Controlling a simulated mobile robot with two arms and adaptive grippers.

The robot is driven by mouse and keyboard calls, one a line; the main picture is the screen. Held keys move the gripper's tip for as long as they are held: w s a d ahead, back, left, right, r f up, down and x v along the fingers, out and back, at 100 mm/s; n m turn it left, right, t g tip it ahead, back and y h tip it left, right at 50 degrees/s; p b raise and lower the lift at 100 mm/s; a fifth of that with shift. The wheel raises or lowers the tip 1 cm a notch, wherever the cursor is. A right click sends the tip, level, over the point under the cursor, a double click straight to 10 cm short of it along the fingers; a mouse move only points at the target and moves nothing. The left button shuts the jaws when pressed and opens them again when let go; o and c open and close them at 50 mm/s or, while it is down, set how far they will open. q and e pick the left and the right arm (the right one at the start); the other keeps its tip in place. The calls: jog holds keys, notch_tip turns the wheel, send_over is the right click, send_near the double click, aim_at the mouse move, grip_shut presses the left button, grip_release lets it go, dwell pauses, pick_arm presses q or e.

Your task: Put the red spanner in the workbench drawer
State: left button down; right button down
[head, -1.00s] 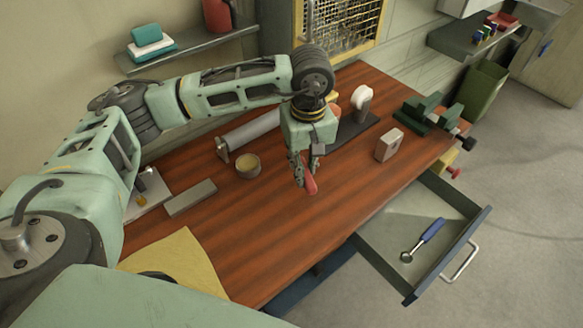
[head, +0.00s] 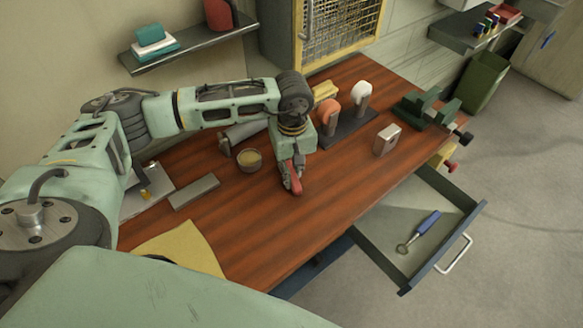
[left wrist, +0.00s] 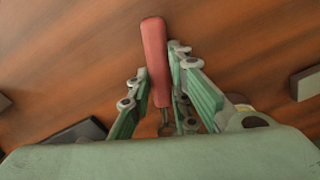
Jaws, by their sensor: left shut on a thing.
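The red spanner (head: 294,184) is held in my left gripper (head: 289,172) over the workbench top (head: 250,225). In the left wrist view the spanner's red handle (left wrist: 155,60) sticks out past the fingers of my left gripper (left wrist: 160,95), and a bit of grey metal shows between them. The rest of the spanner is hidden. The workbench drawer (head: 440,265) is pulled open at the right front of the bench, away from the gripper. A blue-handled tool (head: 420,230) lies in it. My right gripper is not in view.
A cream tin (head: 250,160) and a grey bar (head: 194,192) are left of the gripper. A rack with orange and white knobs (head: 348,128), a pale block (head: 387,139) and a green vice (head: 430,110) stand further right. A yellow cloth (head: 185,250) lies at the front left.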

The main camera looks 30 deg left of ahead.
pick_arm(q)
jog(key=c, duration=1.6)
grip_release()
jog(key=shift+r, duration=0.1)
